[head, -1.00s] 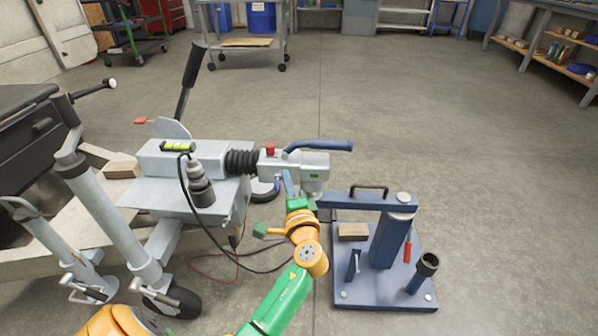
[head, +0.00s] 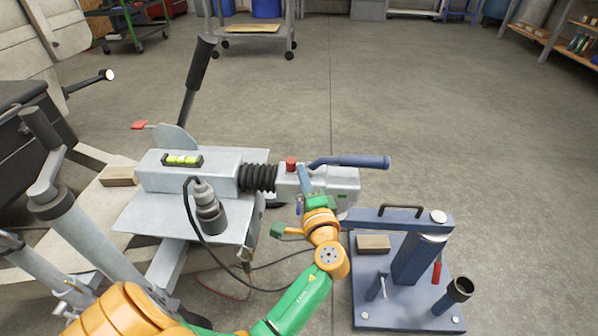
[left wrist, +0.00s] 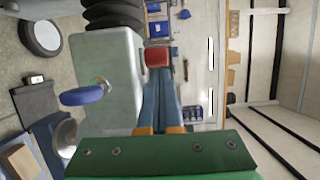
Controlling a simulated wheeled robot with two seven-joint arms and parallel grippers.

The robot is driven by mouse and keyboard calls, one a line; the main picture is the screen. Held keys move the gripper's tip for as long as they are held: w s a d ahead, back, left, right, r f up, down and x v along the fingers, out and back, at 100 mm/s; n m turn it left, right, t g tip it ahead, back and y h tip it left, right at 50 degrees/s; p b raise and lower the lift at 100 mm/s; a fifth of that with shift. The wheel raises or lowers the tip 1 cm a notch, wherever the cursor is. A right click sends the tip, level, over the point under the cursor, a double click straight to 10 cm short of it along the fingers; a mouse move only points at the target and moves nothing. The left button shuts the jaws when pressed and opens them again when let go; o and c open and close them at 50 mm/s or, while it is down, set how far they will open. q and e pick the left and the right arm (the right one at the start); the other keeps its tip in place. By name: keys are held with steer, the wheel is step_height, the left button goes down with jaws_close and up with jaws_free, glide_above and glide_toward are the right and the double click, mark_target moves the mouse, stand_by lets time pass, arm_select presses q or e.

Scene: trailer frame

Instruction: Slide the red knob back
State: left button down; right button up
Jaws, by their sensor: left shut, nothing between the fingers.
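The red knob (head: 291,163) stands on top of the light grey coupling head (head: 343,184), between the black bellows (head: 257,177) and the blue coupling handle (head: 350,161). My left gripper (head: 301,170) is at the coupling's near side, its blue fingers shut and empty, with the tips close beside the knob. In the left wrist view the red knob (left wrist: 157,57) appears right at the ends of the shut fingers (left wrist: 160,85). I cannot tell whether they touch it. My right gripper is not in view.
A blue stand (head: 400,285) with an upper arm and handle is right of my left arm. A drill-like tool (head: 208,208) with a black cable hangs by the drawbar. The black-gripped lever (head: 198,65) rises behind.

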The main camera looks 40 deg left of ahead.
arm_select(q)
steer(key=shift+w+a, duration=0.15)
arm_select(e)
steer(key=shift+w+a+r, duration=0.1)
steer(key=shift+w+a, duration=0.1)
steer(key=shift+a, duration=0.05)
arm_select(q)
steer(key=shift+s+a+r, duration=0.15)
steer(key=shift+s+a, duration=0.05)
steer(key=shift+s+a+p, duration=0.5)
steer(key=shift+a+p, duration=0.1)
steer(key=shift+a, duration=0.15)
steer(key=shift+s+a, duration=0.1)
steer(key=shift+a, duration=0.1)
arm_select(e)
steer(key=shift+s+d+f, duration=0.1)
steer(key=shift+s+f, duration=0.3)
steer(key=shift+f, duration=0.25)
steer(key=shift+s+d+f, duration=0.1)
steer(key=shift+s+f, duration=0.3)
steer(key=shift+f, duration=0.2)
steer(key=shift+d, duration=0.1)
